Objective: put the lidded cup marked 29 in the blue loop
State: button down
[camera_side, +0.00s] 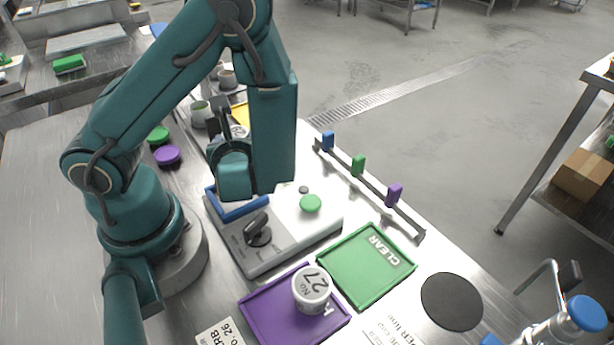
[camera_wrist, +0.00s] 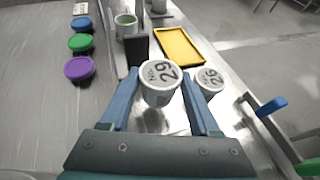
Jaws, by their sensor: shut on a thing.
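The lidded cup marked 29 (camera_wrist: 161,84) is white with dark print on its lid. My gripper (camera_wrist: 158,76) is shut on it, one blue-grey finger on each side, in the wrist view. A second lidded cup, marked 26 (camera_wrist: 209,81), stands just right of the right finger. In the side view my gripper (camera_side: 233,152) is partly hidden by my arm, beyond the white machine. A blue, tray-like piece (camera_side: 237,208) lies at that machine's left end; I cannot tell whether it is the blue loop.
A cup marked 27 (camera_side: 312,287) sits on a purple tray (camera_side: 262,303), beside a green tray (camera_side: 372,262). The white machine (camera_side: 270,255) has a black knob and green button. A rail (camera_side: 375,189) carries blue, green and purple tabs. A yellow tray (camera_wrist: 181,47) lies ahead.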

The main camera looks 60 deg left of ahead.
jog(key=shift+f, duration=1.75)
jog(key=shift+c, duration=0.6)
grip_release()
jog(key=shift+f, duration=0.1)
jog(key=shift+d, duration=0.1)
